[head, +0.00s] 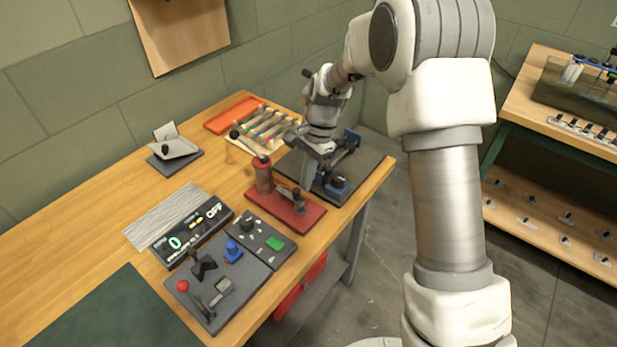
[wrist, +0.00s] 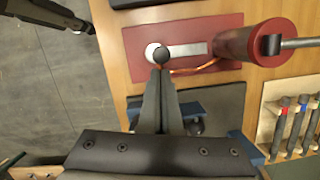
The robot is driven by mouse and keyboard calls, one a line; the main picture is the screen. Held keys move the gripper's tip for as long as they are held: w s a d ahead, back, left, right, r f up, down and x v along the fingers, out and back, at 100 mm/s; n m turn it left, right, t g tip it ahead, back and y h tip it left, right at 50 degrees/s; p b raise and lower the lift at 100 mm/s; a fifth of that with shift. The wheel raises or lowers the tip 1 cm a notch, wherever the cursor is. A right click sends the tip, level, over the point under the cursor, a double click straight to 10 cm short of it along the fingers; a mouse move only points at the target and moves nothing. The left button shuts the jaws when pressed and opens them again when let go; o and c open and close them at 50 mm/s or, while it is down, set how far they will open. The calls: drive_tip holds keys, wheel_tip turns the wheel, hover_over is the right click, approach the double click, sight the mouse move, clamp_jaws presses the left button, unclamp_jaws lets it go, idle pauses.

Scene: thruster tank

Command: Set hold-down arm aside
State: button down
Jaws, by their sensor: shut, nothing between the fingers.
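My gripper (head: 308,182) points down over the back right of the bench, between a red-based fixture and a blue fixture. In the wrist view its fingers (wrist: 159,78) are together and empty, their tips beside a dark round knob (wrist: 165,54). The red base plate (head: 290,212) carries a red cylinder (head: 263,178) with a dark-knobbed lever, and a pale flat bar (wrist: 190,48) shows on it in the wrist view. The blue fixture (head: 337,188) stands on a dark mat, partly hidden by my gripper. I cannot tell for certain which part is the hold-down arm.
A wooden rack of colour-banded tools (head: 262,130) and an orange tray (head: 234,113) lie behind. A display (head: 192,232) and control panels (head: 222,283) stand in front. A thin orange wire (wrist: 205,67) runs by the knob. Bare wood (head: 70,235) is free at left.

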drive_tip(key=shift+s+a+m, duration=0.15)
drive_tip(key=shift+s+m, duration=0.35)
drive_tip(key=shift+m, duration=0.3)
drive_tip(key=shift+s+a+m+t+p, duration=0.2)
drive_tip(key=shift+s+m, duration=0.15)
drive_tip(key=shift+m, duration=0.2)
drive_tip(key=shift+s+a+m+t+p, duration=0.1)
drive_tip(key=shift+s+m+t+p, duration=0.15)
drive_tip(key=shift+m, duration=0.3)
drive_tip(key=m, duration=0.1)
drive_tip(key=s+a+m+p, duration=0.1)
drive_tip(key=m, duration=0.1)
drive_tip(key=shift+s+a+r+m+t+y+p, duration=0.15)
drive_tip(key=shift+s+a+m+t+y+p, duration=0.15)
drive_tip(key=shift+s+t+p, duration=0.1)
drive_tip(key=a+m+p, duration=0.1)
drive_tip(key=m, duration=0.1)
drive_tip(key=s+a+m+t+p, duration=0.1)
drive_tip(key=m+p, duration=0.1)
drive_tip(key=shift+s, duration=0.15)
drive_tip(key=shift+s+a+m+t+p, duration=0.1)
drive_tip(key=shift+a+m+t+p, duration=0.1)
drive_tip(key=shift+a+m+p, duration=0.4)
drive_tip(key=shift+s+a+m+t+p, duration=0.1)
drive_tip(key=shift+a+m+t+p, duration=0.1)
drive_tip(key=shift+m+p, duration=0.7)
drive_tip(key=shift+w, duration=0.1)
drive_tip(key=shift+f, duration=0.2)
